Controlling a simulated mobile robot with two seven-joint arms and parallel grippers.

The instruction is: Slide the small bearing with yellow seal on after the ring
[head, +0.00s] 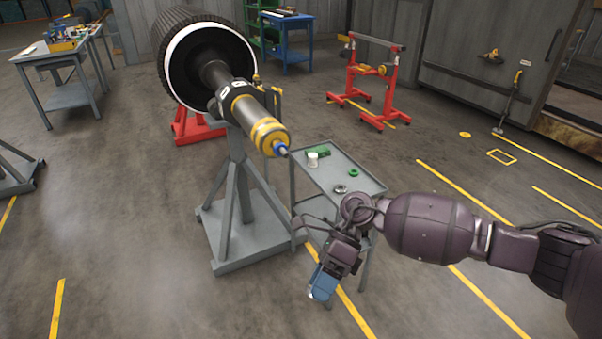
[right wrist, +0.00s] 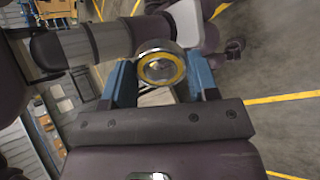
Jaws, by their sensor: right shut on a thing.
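The small bearing with the yellow seal (right wrist: 161,81) is a silver ring with a yellow band, held between the blue fingers of my right gripper (right wrist: 160,74) in the right wrist view. In the head view my right gripper (head: 322,284) hangs low beside the cart's near side, fingers pointing down, and the bearing cannot be made out there. The rotor shaft (head: 245,107) points toward me, with yellow bands (head: 269,135) near its end and a blue tip (head: 281,149). The gripper is well apart from the shaft, lower and to its right. My left gripper is out of view.
A grey stand (head: 236,190) holds the shaft up. A grey cart (head: 375,181) beside it carries a white cylinder (head: 312,158), a green block (head: 321,152), a green ring (head: 353,172) and a grey ring (head: 340,188). A red stand (head: 377,85) is farther back. The floor at front left is clear.

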